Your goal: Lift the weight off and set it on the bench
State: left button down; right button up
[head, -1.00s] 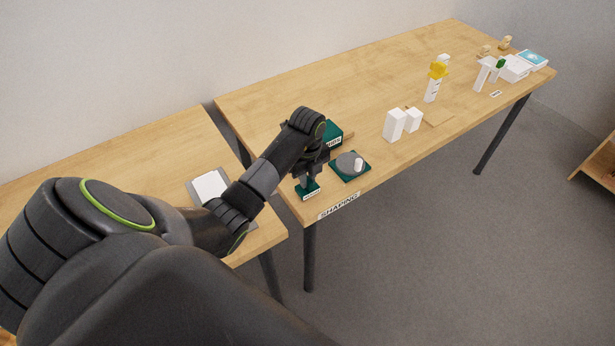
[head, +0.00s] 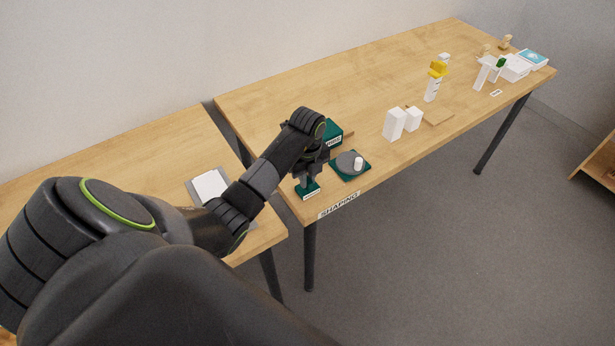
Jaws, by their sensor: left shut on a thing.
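My left gripper (head: 307,181) points down at the near left corner of the right-hand bench (head: 290,95). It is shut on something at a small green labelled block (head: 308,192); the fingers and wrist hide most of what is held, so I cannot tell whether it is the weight. Right beside it, a grey disc (head: 345,161) with a white upright knob (head: 359,163) sits on a green square base (head: 350,176). I cannot tell for certain which piece is the weight. My right gripper is not in view.
A green labelled box (head: 333,134) stands just behind the gripper. Two white blocks (head: 394,125) and a white-and-yellow bottle (head: 433,86) stand farther right. A grey-edged white pad (head: 209,185) lies on the left bench.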

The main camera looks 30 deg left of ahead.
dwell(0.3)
pick_arm(q)
jog(key=c, duration=1.3)
grip_release()
jog(key=shift+f, duration=0.1)
jog(key=shift+r+p, duration=3.05)
jog(key=shift+r, duration=0.55)
jog(key=shift+f, duration=0.1)
